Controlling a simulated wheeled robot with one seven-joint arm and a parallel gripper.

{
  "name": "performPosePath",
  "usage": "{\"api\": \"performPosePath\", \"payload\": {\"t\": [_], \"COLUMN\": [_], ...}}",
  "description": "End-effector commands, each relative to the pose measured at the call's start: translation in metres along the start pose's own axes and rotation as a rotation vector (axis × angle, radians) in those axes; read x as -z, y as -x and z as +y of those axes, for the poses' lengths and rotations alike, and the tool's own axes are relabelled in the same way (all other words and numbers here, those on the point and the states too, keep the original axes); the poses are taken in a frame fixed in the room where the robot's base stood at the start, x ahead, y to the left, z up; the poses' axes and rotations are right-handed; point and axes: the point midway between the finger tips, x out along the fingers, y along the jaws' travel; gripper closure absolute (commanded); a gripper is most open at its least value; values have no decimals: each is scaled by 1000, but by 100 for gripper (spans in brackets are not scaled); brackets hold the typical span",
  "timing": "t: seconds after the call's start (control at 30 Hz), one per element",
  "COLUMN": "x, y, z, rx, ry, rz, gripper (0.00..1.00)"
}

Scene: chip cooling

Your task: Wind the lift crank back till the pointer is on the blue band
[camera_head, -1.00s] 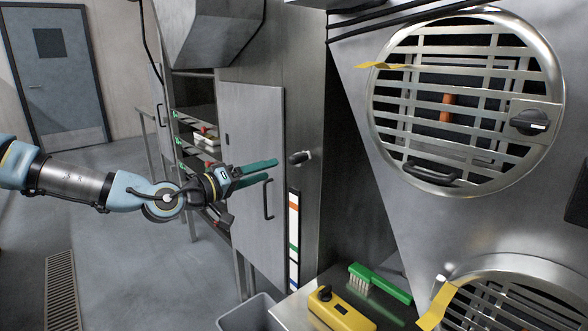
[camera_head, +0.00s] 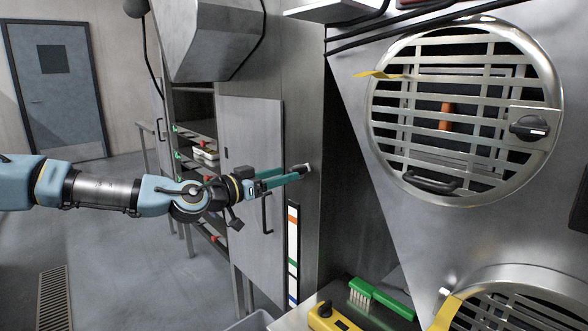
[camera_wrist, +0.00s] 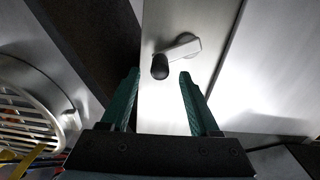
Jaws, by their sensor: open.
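The lift crank is a short metal arm (camera_wrist: 181,48) on a round hub, with a black knob (camera_wrist: 160,66) at its end; it sticks out from a steel panel. In the head view the crank (camera_head: 307,168) is partly hidden behind my fingertips. My gripper (camera_head: 296,175) has green fingers and reaches right to the crank. In the wrist view my gripper (camera_wrist: 160,75) is open, with the knob between or just beyond the fingertips and not clasped. The upright scale (camera_head: 293,250) below has orange, green and blue bands on white. I cannot make out the pointer on it.
A large round grille (camera_head: 466,110) with handle and dial is at right. A green brush (camera_head: 380,296) and a yellow box (camera_head: 330,318) lie on the ledge below. A cabinet door (camera_head: 250,190) with a bar handle stands close under my gripper.

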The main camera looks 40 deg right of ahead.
Motion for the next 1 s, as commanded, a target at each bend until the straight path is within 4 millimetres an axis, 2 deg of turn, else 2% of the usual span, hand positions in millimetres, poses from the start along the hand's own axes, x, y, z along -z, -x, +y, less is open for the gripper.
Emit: {"api": "performPosePath", "payload": {"t": [0.1, 0.3, 0.67, 1.0], "x": [2, 0, 0, 0], "y": [-21, -40, -43, -43], "z": [1, 0, 0, 0], "rx": [-1, -1, 1, 0], "ry": [1, 1, 1, 1], "rz": [0, -1, -1, 0], "gripper": [38, 38, 39, 77]}}
